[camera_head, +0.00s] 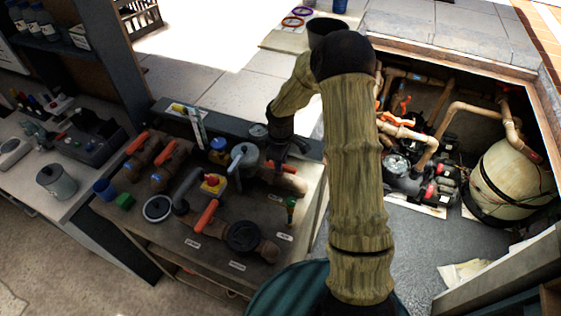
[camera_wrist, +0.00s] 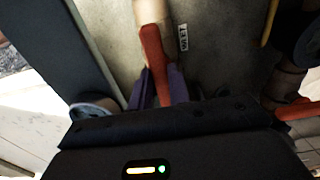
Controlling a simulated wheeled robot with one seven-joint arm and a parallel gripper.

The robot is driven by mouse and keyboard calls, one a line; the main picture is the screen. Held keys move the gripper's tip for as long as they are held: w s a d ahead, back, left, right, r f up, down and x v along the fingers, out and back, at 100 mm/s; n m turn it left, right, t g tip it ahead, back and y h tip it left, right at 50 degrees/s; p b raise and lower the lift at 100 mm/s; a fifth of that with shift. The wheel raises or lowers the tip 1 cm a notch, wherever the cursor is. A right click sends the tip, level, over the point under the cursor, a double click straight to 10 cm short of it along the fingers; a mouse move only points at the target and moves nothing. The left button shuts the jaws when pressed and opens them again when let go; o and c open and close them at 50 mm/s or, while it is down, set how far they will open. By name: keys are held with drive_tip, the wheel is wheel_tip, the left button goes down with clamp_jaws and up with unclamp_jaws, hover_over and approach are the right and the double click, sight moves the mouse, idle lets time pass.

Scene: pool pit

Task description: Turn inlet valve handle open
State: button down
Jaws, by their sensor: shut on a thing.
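A red-orange valve handle (camera_wrist: 152,50) runs between the two purple fingers of my gripper (camera_wrist: 160,88) in the wrist view. The fingers are shut on it from both sides. Its far end meets a pale pipe part at the top of that view. A small white label (camera_wrist: 183,37) lies beside it on the grey board, too small to read surely. In the head view my gripper (camera_head: 284,150) reaches down over the back right of the valve bench. Its fingertips are hidden there, so which handle they hold is unclear in that view.
The bench (camera_head: 140,222) carries several pipes and valves with orange handles, including one at front centre (camera_head: 207,216). A sunken pit with pipes and a large tank (camera_head: 510,180) lies to the right. A side counter with a grey canister (camera_head: 57,180) stands at left.

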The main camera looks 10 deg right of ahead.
drive_tip(key=shift+w+r, duration=0.1)
drive_tip(key=c, duration=1.3)
unclamp_jaws()
wheel_tip(320, 180, up, 17)
drive_tip(key=b, duration=0.3)
drive_tip(key=shift+r+b, duration=0.15)
drive_tip(key=shift+b, duration=0.15)
